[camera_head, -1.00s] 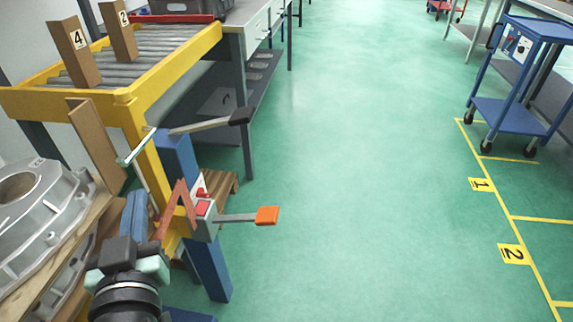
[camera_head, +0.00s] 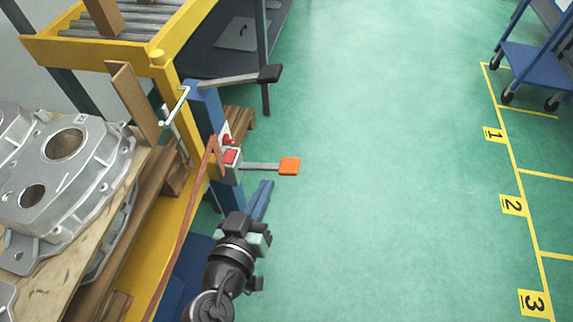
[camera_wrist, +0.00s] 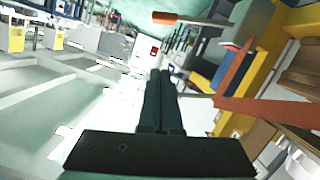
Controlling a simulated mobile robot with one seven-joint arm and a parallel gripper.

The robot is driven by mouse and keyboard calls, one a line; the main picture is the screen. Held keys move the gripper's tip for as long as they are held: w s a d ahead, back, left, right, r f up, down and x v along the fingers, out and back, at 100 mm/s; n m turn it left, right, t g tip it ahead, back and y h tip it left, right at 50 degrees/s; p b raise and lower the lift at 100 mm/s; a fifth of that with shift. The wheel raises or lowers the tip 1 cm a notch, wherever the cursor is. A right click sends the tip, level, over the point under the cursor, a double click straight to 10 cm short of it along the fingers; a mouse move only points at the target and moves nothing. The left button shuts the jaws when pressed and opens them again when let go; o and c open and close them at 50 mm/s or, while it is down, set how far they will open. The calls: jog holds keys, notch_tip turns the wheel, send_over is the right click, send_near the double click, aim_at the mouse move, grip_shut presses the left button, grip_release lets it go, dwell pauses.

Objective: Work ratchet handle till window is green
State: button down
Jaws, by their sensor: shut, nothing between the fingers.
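A lever with an orange grip (camera_head: 289,166) sticks out to the right from a small grey box (camera_head: 236,172) on a blue post. The box carries a red window (camera_head: 231,157). A second lever with a black grip (camera_head: 270,74) extends right from higher on the post. My gripper (camera_head: 267,184) is shut and empty, below and slightly left of the orange grip, apart from it. In the wrist view my gripper (camera_wrist: 158,73) has its fingers together, with the orange grip (camera_wrist: 166,18) beyond them and a red patch (camera_wrist: 153,51) just past the tips.
A yellow roller frame (camera_head: 100,52) stands at the upper left. Silver castings (camera_head: 65,165) lie on wood at the left. A reddish-brown strip (camera_head: 195,195) runs beside the post. The green floor to the right is clear up to a blue trolley (camera_head: 540,65).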

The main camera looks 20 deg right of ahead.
send_over(285, 170)
jog(key=a, duration=0.1)
notch_tip(285, 170, down, 2)
jog(key=f, duration=0.1)
jog(key=f+b, duration=0.1)
jog(key=f, duration=0.1)
jog(key=shift+s+d, duration=0.15)
jog(key=shift+s, duration=0.25)
jog(key=shift+s+d+f, duration=0.1)
jog(key=shift+d+f, duration=0.05)
jog(key=shift+f, duration=0.45)
jog(key=shift+f+b, duration=0.1)
jog(key=shift+b, duration=0.3)
notch_tip(285, 170, down, 8)
jog(key=s+d+m+t+y+b, duration=0.1)
jog(key=m+b, duration=0.4)
jog(key=b, duration=0.7)
jog(key=shift+d+y, duration=0.2)
jog(key=shift+y, duration=0.2)
jog(key=shift+m, duration=0.3)
